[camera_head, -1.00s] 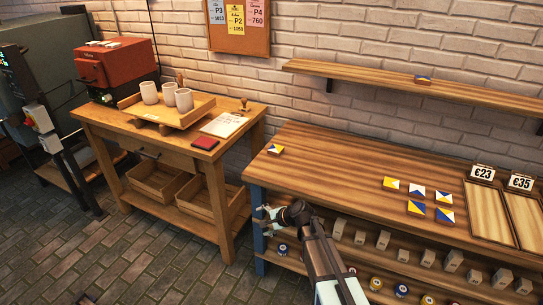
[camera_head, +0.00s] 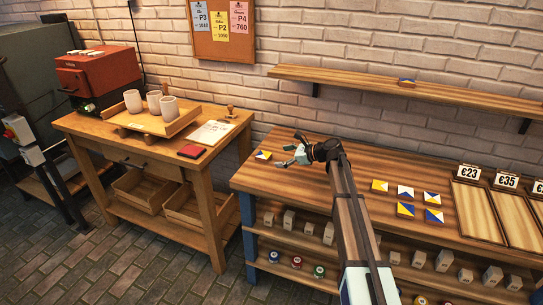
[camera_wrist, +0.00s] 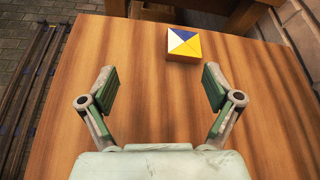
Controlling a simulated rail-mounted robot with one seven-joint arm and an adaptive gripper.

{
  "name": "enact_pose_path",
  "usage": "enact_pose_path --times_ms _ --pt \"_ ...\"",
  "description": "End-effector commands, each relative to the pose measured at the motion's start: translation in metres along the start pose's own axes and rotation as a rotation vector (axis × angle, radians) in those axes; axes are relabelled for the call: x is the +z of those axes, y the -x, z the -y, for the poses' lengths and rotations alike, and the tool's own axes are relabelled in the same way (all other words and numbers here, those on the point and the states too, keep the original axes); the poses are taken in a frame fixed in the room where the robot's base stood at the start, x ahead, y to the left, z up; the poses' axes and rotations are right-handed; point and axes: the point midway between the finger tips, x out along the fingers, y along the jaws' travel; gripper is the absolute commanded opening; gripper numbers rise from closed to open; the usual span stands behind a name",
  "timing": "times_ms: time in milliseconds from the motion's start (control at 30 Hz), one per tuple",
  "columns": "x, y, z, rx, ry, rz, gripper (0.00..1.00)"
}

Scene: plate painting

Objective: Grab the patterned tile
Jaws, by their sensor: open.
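A small square patterned tile with blue, white and yellow triangles (camera_head: 263,155) lies alone near the left end of the wooden counter (camera_head: 300,185). My gripper (camera_head: 281,155) is over the counter just right of this tile, with its fingers towards it. In the wrist view the tile (camera_wrist: 183,44) lies ahead of my open, empty fingers (camera_wrist: 158,90), a little right of centre and apart from them. Several more patterned tiles (camera_head: 405,209) lie in a group further right on the counter. One more tile (camera_head: 407,82) sits on the wall shelf.
The wall shelf (camera_head: 340,80) runs above the counter. Two-digit price signs (camera_head: 468,172) and framed trays (camera_head: 477,211) stand at the right. A side table (camera_head: 110,135) with cups (camera_head: 153,101) is at the left. The counter around the lone tile is clear.

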Motion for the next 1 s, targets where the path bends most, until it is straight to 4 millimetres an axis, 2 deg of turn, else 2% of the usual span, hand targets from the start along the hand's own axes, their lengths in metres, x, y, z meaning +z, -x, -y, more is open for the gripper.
enact_pose_path --times_ms 33,100,200,267,367,800,1000 --pt "-0.005 0.014 0.023 0.014 -0.062 0.006 0.9" --pt "-0.01 0.029 0.035 0.036 -0.131 0.012 0.9" --pt "-0.013 0.04 0.043 0.055 -0.188 0.015 0.9" --pt "-0.014 0.04 0.044 0.062 -0.204 0.016 0.9" --pt "-0.014 0.029 0.043 0.065 -0.209 0.017 0.9" --pt "-0.011 -0.054 0.038 0.063 -0.206 0.017 0.9" --pt "-0.011 -0.075 0.036 0.061 -0.205 0.017 0.9"
